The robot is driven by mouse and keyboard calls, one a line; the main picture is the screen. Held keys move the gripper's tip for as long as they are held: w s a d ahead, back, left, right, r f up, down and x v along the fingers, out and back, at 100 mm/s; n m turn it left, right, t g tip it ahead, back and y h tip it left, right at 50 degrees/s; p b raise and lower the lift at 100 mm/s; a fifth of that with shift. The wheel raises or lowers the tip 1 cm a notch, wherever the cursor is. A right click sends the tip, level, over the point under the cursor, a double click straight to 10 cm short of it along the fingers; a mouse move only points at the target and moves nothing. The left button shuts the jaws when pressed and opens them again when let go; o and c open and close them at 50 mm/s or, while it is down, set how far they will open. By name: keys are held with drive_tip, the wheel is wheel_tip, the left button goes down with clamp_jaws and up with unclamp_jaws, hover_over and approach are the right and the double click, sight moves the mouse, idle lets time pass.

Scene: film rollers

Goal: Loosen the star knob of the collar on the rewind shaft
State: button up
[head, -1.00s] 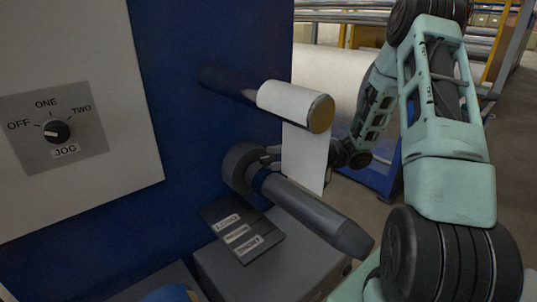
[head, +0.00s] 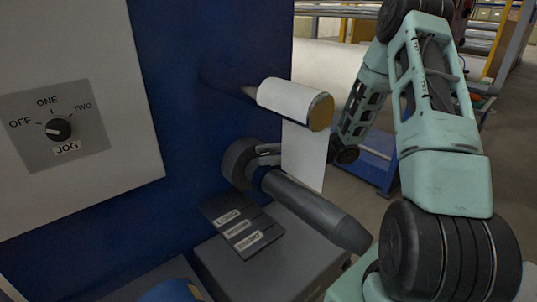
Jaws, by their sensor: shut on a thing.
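The rewind shaft (head: 315,210) is a dark grey bar that sticks out of the blue machine wall toward the lower right. The collar (head: 238,164) is a dark ring around its wall end. My gripper (head: 264,154) reaches in from the right, behind the hanging white film, with its grey fingers against the collar's right side. The fingers are closed at the place of the star knob. The knob itself is hidden by them, and the film hides part of the gripper.
A white film roll (head: 290,102) sits on a bar above the shaft, its film web (head: 303,155) hanging down. A grey box (head: 285,265) with a labelled dark pad (head: 238,228) lies below. A JOG switch (head: 58,128) is on the panel at left.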

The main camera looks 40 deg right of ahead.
drive_tip(key=n+g+y, duration=0.1)
drive_tip(key=n+g, duration=0.1)
drive_tip(key=g, duration=0.1)
drive_tip(key=n+g+y, duration=0.1)
drive_tip(key=n+g, duration=0.1)
drive_tip(key=shift+g, duration=0.4)
drive_tip(key=o, duration=1)
drive_tip(key=d+b, duration=0.1)
drive_tip(key=d, duration=0.4)
drive_tip(key=s+d+b, duration=0.1)
drive_tip(key=d, duration=0.5)
drive_tip(key=s+d+b, duration=0.1)
drive_tip(key=d+b, duration=0.1)
drive_tip(key=d, duration=0.4)
drive_tip(key=shift+s+d, duration=0.15)
